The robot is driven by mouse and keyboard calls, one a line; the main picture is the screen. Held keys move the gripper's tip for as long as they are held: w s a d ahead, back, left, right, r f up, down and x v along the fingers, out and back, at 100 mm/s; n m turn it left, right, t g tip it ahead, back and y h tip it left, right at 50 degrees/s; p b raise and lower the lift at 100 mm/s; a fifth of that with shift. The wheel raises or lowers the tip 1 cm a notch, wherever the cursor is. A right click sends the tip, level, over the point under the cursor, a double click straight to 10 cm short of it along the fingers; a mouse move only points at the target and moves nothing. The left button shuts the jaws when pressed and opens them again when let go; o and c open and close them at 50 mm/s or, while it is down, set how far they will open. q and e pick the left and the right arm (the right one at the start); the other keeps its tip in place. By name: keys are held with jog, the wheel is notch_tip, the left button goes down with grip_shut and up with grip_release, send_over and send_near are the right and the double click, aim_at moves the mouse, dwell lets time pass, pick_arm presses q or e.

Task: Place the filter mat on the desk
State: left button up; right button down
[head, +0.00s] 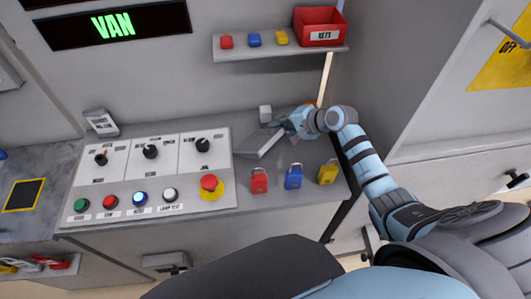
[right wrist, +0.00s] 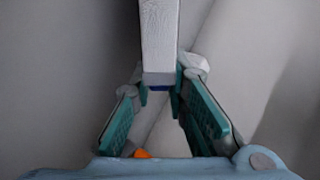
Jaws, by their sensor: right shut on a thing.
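The filter mat (head: 262,142) is a flat grey slab with a pale edge, at the back right of the desk (head: 318,158). It lies tilted in the picture, and I cannot tell whether it touches the desk top. My right gripper (head: 288,130) is at the mat's right end and shut on it. In the right wrist view a pale, textured slab, the mat (right wrist: 159,40), stands between the teal fingers of my right gripper (right wrist: 162,98). The fingers hide part of its end. My left gripper is not in view.
A control panel (head: 110,162) with knobs and buttons fills the desk's left. Red (head: 259,183), blue (head: 293,178) and yellow (head: 327,173) padlocks stand in front of the mat. A small grey block (head: 265,113) is behind it. A shelf (head: 270,54) with a red key bin (head: 320,22) hangs above.

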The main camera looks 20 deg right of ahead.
jog(key=c, duration=1.7)
grip_release()
jog(key=p+v, duration=0.2)
jog(key=p, duration=0.1)
jog(key=shift+r, duration=0.45)
jog(key=v, duration=0.5)
jog(key=shift+s+a+p, duration=0.15)
jog(key=shift+a+p, duration=0.25)
